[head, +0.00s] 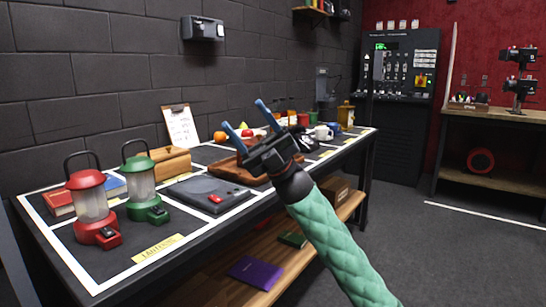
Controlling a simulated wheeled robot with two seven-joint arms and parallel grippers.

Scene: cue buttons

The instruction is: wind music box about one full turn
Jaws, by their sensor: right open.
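My right gripper (247,118) is above the middle of the long black table (115,268), with its two blue fingers apart and nothing between them. Its green-sleeved arm comes in from the lower right. No music box can be made out for certain, and no winding key shows. A tan wooden box (172,162) stands on the table to the left of the gripper, apart from it. A brown wooden board (232,172) lies partly behind the gripper. My left gripper is not in view.
A red lantern (92,205) and a green lantern (143,187) stand at the table's near left. A flat dark device (207,192) with a red button lies between them and the gripper. Mugs and fruit stand farther back. The floor (440,250) at right is clear.

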